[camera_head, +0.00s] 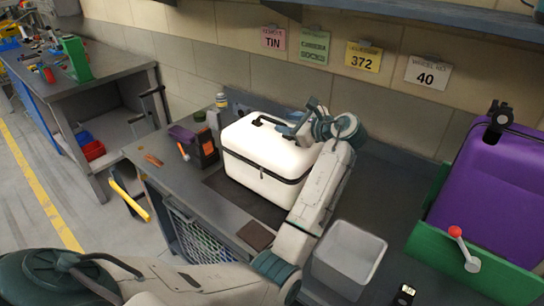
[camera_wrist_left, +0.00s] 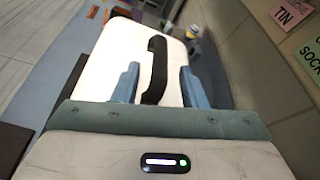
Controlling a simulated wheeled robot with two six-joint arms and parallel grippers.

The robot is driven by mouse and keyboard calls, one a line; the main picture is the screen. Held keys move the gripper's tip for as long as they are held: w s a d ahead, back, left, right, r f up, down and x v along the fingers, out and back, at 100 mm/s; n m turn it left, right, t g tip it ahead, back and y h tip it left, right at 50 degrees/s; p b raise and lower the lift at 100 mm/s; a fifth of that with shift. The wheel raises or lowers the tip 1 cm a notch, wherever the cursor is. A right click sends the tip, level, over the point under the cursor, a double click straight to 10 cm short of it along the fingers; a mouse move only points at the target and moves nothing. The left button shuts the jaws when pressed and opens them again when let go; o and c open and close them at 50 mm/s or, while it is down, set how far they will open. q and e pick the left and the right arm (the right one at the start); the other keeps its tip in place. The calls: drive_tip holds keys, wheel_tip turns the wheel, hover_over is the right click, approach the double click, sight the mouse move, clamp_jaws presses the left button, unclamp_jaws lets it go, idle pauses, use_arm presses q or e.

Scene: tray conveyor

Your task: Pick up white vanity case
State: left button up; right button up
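The white vanity case (camera_head: 255,151) stands upright on the dark workbench, with a dark seam band around it and a black handle (camera_head: 268,120) on its top. My left gripper (camera_head: 290,124) is over the right part of the case top, its arm partly covering the case's right side. In the left wrist view the case's white top (camera_wrist_left: 115,60) lies below the gripper. The two blue fingers of the left gripper (camera_wrist_left: 159,82) are apart, one on each side of the black handle (camera_wrist_left: 156,72), with gaps on both sides. My right gripper is not in view.
A grey open bin (camera_head: 348,258) stands right of my left forearm. A purple case (camera_head: 492,185) sits in a green holder with a red-knobbed lever (camera_head: 463,245). A dark box (camera_head: 194,146) and small bottles stand left of the white case. Wall signs hang behind, below a shelf (camera_head: 430,12).

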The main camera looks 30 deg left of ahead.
sight(276, 122)
use_arm(q)
drive_tip(key=shift+w+a+f, duration=0.15)
drive_tip(key=shift+w+a, duration=0.05)
drive_tip(key=shift+a, duration=0.15)
drive_tip(key=p+x, duration=0.1)
drive_tip(key=x, duration=0.3)
drive_tip(key=shift+a+f+p, duration=0.15)
drive_tip(key=shift+a+p, duration=0.15)
drive_tip(key=shift+a, duration=0.05)
drive_tip(key=shift+d, duration=0.15)
clamp_jaws()
idle(0.6)
